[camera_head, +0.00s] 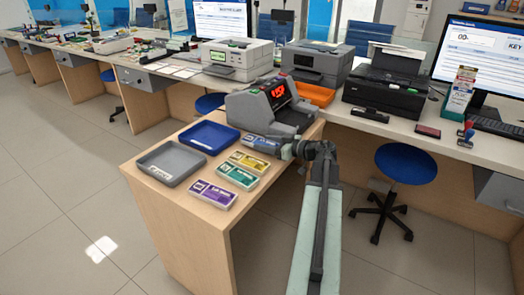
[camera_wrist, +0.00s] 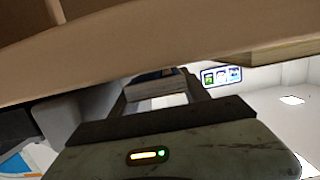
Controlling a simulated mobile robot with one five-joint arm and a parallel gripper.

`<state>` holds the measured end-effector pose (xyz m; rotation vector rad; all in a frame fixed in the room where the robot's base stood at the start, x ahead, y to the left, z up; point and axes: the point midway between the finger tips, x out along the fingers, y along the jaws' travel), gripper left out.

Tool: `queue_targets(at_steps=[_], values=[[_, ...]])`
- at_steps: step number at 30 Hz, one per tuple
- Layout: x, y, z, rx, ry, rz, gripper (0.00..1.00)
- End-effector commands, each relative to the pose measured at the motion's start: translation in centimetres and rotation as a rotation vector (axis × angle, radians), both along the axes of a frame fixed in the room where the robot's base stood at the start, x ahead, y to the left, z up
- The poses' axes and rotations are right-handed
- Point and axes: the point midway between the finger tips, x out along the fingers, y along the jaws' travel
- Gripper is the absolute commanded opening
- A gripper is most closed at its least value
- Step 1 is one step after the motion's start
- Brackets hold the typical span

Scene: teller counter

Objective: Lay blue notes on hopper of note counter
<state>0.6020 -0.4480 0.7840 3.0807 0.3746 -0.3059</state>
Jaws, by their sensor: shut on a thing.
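The blue notes (camera_head: 261,144) are a small banded bundle at the foot of the note counter, on its near side. My gripper (camera_head: 278,148) reaches them from the right and is shut on them. In the wrist view the bundle (camera_wrist: 155,84) sits between the two fingers. The grey note counter (camera_head: 247,106) stands just behind, with a red lit display; its hopper is hard to make out. I cannot tell whether the bundle touches the wooden top or is slightly raised.
Yellow (camera_head: 248,160), green (camera_head: 237,175) and purple (camera_head: 213,194) bundles lie in a row nearby. A blue tray (camera_head: 209,137) and a grey tray (camera_head: 171,162) are to their left. Printers line the counter behind. A blue stool (camera_head: 405,163) stands right of my arm.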

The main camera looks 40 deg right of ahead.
Motion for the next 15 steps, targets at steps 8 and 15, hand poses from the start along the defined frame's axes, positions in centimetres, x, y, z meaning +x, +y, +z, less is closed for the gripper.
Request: queue_targets(at_steps=[8, 15], values=[[0.34, 0.49, -1.09, 0.001, 0.0, 0.008, 0.08], [0.35, 0.51, -1.39, 0.0, 0.0, 0.008, 0.76]])
